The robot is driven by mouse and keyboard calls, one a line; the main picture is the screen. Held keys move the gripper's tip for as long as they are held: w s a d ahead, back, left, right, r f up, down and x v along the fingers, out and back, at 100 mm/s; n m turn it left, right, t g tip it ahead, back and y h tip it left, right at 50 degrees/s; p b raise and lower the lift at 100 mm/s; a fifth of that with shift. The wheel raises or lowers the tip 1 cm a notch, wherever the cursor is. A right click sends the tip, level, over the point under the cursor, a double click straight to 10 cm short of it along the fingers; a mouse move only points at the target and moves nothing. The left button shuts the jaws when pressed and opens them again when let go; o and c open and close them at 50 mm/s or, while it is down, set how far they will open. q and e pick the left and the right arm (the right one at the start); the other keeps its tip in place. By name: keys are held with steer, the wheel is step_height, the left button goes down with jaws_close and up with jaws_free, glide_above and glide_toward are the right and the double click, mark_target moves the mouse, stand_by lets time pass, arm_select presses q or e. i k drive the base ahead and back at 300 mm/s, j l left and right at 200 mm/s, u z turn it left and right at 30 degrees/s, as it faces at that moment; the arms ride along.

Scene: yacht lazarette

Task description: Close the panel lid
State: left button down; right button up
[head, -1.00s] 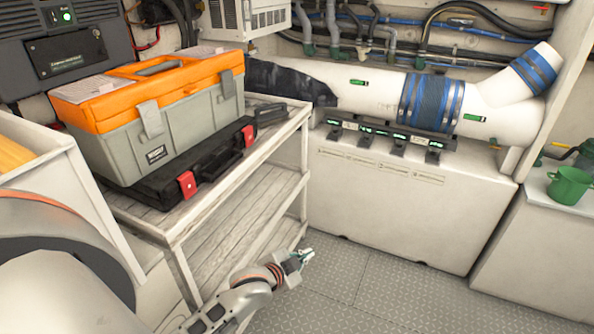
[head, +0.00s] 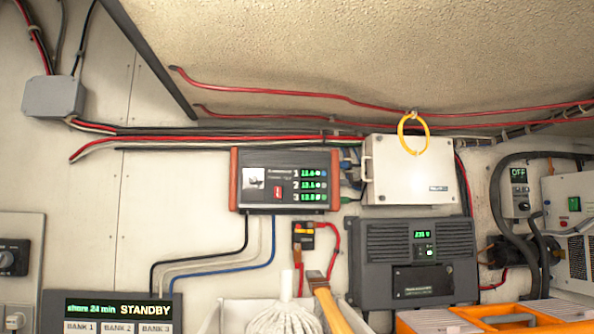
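I cannot tell for certain which thing is the panel lid. A white box (head: 413,172) with a flat front is on the wall right of centre; its front may be a lid, and whether it stands open is not clear. A dark grey unit (head: 440,238) with a green display sits below it and has a darker flat plate (head: 424,281) on its front. A bank panel (head: 112,308) reading STANDBY is at the lower left. Neither of my grippers shows in the head view now.
A yellow ring (head: 413,133) hangs in front of the white box's top. A black and orange charger (head: 285,181) is left of it. An orange toolbox top (head: 490,317) and a white bin (head: 215,318) with a mop and a wooden handle are along the bottom. Cables cross the wall.

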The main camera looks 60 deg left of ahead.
mark_target(429, 178)
steer(key=i+l+u, duration=0.1)
steer(key=u, duration=0.3)
steer(key=l+u, duration=0.55)
steer(key=u, duration=0.25)
steer(key=l+u, duration=0.3)
steer(key=l, duration=0.2)
steer(key=l+u, duration=0.25)
steer(key=l, duration=0.2)
